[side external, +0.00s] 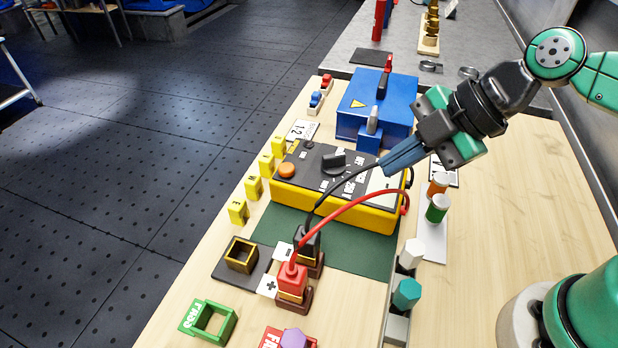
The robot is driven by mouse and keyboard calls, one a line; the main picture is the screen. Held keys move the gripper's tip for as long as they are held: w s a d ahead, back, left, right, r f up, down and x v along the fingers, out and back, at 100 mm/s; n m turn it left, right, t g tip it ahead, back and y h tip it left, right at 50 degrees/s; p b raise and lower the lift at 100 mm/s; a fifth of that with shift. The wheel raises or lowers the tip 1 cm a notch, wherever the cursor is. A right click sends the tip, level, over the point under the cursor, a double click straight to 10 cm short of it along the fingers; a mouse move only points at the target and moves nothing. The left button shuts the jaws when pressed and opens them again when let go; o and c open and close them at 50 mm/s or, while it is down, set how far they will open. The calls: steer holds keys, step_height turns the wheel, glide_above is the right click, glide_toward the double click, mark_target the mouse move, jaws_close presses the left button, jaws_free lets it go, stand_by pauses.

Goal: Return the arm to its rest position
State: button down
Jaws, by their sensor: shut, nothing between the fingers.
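My gripper (402,161) is above the right end of the yellow tester box (367,215), in front of the blue box (391,94). Its fingers are together, tilted down to the left, with nothing seen between them. The tester has a black knob (334,160) and an orange button (287,170) on top. A black plug (308,241) and a red plug (291,280) stand upright in brown holders in front of the tester, with a black lead and a red lead running to the tester's right side. The black lead passes close to my fingertips; I cannot tell if they touch.
Yellow blocks (238,212) line the tester's left. A green frame (213,321) and a red frame (272,338) lie at the front. Orange and green cylinders (437,208) and white and teal pegs (406,293) stand right of the tester. The wooden table (510,220) is bare farther right.

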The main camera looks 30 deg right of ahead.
steer(key=w+d+m+t+h, duration=0.1)
steer(key=d+m+h, duration=0.4)
steer(key=d+m, duration=0.5)
steer(key=shift+w+d+f+m+t+h, duration=0.25)
steer(key=shift+m+t, duration=0.35)
steer(key=shift+m, duration=3.8)
